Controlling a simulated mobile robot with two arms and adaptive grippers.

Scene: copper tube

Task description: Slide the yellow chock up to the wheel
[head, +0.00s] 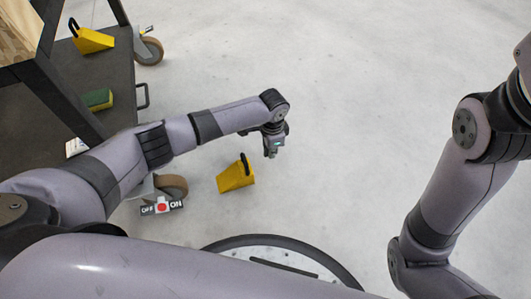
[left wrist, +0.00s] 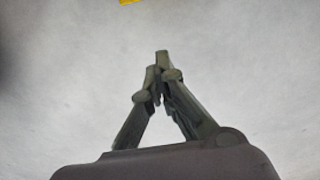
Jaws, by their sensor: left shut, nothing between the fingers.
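A yellow chock (head: 236,176) with a dark handle stands on the floor, a little to the right of the cart's near wheel (head: 173,186), with a gap between them. My left gripper (head: 270,153) points down just to the right of the chock, apart from it. It is shut and empty; in the left wrist view its fingertips (left wrist: 160,60) are together over bare floor. A sliver of the yellow chock (left wrist: 131,2) shows at that view's top edge. My right gripper is out of view.
The dark cart (head: 118,75) stands at the left, with a second yellow chock (head: 93,40), a green and yellow sponge (head: 98,99) and a far wheel (head: 149,51). An OFF/ON plate (head: 161,206) sits by the near wheel. Floor to the right is clear.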

